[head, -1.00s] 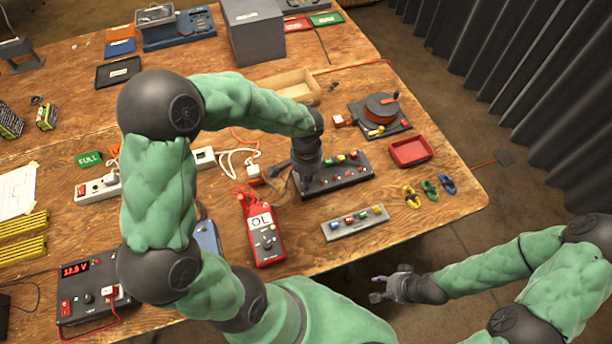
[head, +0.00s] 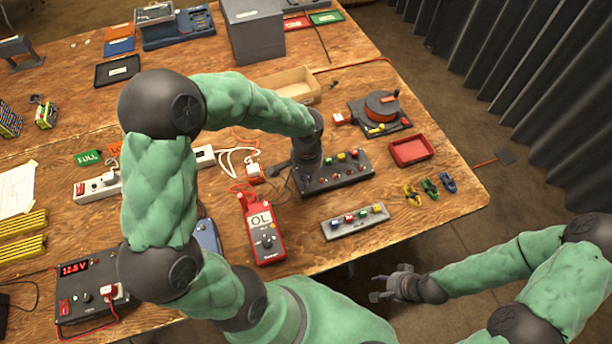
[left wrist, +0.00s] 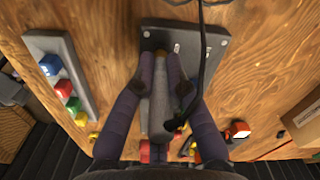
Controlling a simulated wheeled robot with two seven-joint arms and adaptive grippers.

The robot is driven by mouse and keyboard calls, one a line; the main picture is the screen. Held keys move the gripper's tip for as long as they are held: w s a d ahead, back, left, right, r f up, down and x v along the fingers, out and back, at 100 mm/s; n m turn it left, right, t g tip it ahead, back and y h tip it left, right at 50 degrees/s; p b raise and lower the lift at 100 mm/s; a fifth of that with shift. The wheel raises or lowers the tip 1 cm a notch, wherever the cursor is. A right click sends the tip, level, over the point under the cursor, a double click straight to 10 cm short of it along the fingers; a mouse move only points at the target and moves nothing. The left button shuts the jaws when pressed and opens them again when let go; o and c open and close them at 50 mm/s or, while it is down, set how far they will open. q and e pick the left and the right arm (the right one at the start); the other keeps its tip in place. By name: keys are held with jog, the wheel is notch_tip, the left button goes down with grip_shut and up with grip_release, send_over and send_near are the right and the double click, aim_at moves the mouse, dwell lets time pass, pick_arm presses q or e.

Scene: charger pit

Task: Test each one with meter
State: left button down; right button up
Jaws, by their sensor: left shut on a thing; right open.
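My right gripper (head: 388,287) is open and empty off the table's near edge.
A red tray (head: 411,151) and small yellow, green and blue clips (head: 430,187) lie at the right. A dark device with a red disc (head: 381,106) and a wooden box (head: 287,88) stand behind. A power supply (head: 87,289) and a white power strip (head: 97,187) are at left.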

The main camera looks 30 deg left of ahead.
pick_arm(q)
jog(key=shift+f, duration=0.3)
dwell(0.5)
jog(key=c, duration=1.2)
grip_release()
jog(key=shift+o, duration=0.4)
jog(key=shift+o, duration=1.3)
jog(key=shift+r, duration=0.1)
jog(key=shift+r+p, duration=2.8)
jog(key=shift+r, duration=0.9)
